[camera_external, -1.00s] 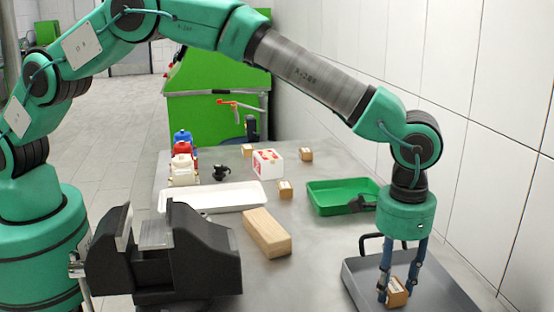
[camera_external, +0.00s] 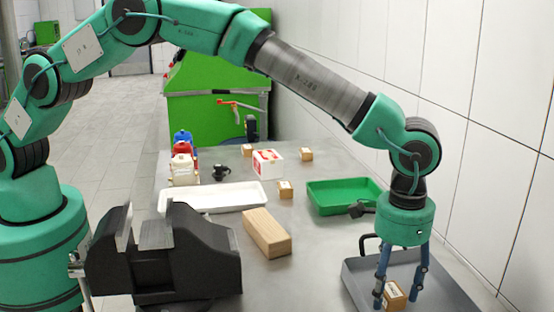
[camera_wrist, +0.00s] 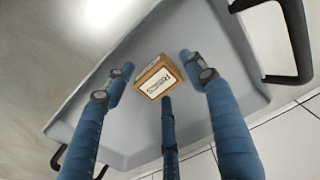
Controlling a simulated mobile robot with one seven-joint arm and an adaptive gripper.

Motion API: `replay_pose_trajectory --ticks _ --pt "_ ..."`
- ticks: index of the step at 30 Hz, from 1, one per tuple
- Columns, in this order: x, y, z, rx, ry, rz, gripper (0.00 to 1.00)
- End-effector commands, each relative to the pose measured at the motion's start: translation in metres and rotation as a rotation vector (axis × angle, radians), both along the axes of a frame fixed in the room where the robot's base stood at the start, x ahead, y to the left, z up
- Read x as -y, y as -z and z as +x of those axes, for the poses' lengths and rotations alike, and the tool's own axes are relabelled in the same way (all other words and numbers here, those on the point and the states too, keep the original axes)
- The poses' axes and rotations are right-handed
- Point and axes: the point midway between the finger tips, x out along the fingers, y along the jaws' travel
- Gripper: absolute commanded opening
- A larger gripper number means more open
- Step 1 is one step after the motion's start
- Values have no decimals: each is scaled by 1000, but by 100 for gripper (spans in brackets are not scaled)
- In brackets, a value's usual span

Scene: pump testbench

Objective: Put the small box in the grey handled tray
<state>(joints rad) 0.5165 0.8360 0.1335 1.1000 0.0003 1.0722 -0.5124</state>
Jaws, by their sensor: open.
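The small box (camera_external: 394,295) is brown cardboard with a white label. It sits in the grey handled tray (camera_external: 452,290) at the lower right, and its label also shows in the wrist view (camera_wrist: 158,82). In the wrist view the grey tray (camera_wrist: 120,140) has black handles at its sides. My gripper (camera_external: 402,300) is over the tray with its fingers spread around the box. In the wrist view my gripper (camera_wrist: 160,85) is open, with gaps between the fingers and the box.
A green tray (camera_external: 320,208) lies behind the grey tray, with a dark part at its near right edge. A wooden block (camera_external: 266,233), a white tray (camera_external: 212,197) and another small box (camera_external: 285,190) lie to the left. A black vise (camera_external: 190,255) stands front left. A tiled wall borders the right.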

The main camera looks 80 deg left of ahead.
Motion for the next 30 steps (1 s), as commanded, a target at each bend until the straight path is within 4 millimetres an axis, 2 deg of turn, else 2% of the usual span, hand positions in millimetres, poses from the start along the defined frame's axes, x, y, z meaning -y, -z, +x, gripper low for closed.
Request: replay_pose_trajectory --ticks 8,24,30 --pt "0 -17 0 1 0 -1 55" --pt "0 -99 0 0 0 0 55" --pt "0 -118 0 1 0 0 55"
